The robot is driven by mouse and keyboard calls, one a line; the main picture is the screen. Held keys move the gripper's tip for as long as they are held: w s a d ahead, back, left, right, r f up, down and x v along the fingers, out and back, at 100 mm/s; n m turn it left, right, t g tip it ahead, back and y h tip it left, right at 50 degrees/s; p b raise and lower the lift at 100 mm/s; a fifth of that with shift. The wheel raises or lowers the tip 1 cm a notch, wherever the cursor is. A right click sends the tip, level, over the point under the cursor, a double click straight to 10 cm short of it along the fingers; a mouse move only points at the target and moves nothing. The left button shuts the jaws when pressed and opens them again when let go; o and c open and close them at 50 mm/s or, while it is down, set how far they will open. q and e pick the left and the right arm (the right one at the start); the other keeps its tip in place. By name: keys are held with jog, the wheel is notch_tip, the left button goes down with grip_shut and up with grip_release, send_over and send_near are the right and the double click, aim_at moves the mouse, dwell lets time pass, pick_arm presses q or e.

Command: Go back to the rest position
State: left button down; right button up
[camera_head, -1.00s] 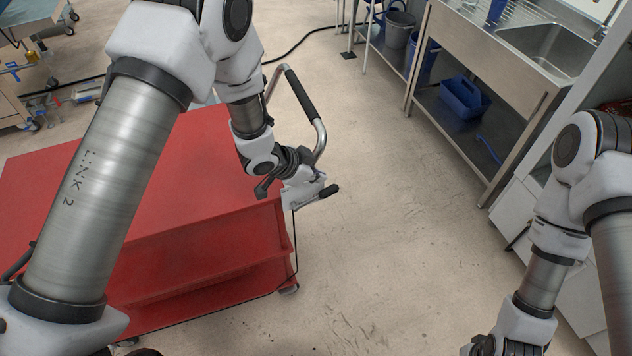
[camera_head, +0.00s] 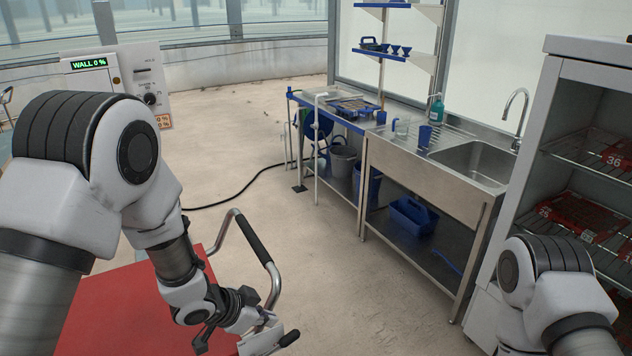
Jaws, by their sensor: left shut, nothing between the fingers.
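My left gripper (camera_head: 267,338) is low in the head view, left of the middle. It is shut with nothing in its fingers. It hangs over the near right corner of the red cart (camera_head: 120,308), beside the cart's bent metal handle (camera_head: 262,245) with its black grip. I cannot tell whether it touches the cart. My right arm's upper part shows at the bottom right, and its gripper is out of view.
A steel sink bench (camera_head: 425,185) stands right of the middle with a blue tote (camera_head: 412,215) on its lower shelf. A grey bucket (camera_head: 343,168) is beneath the tray table. A rack (camera_head: 590,60) stands close on the right. Floor between cart and bench is clear.

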pick_arm(q)
jog(key=s+a+f+n+g+y, duration=0.1)
jog(key=s+a+f+n+g, duration=0.15)
jog(key=s+f, duration=0.65)
jog(key=s+a+f+n+g, duration=0.2)
jog(key=s+f+n, duration=0.1)
jog(key=s+f, duration=0.65)
jog(key=s+a+f+n+y, duration=0.1)
jog(key=s+a+n+y, duration=0.1)
jog(key=s, duration=0.3)
jog(key=s+a+f+n+g+y+b, duration=0.1)
jog(key=s+a+n+y, duration=0.1)
jog(key=s+a+n, duration=0.1)
jog(key=s+a, duration=0.1)
jog(key=s, duration=0.1)
jog(key=shift+s+a+f, duration=0.15)
jog(key=shift+s+a, duration=0.15)
jog(key=shift+s, duration=0.1)
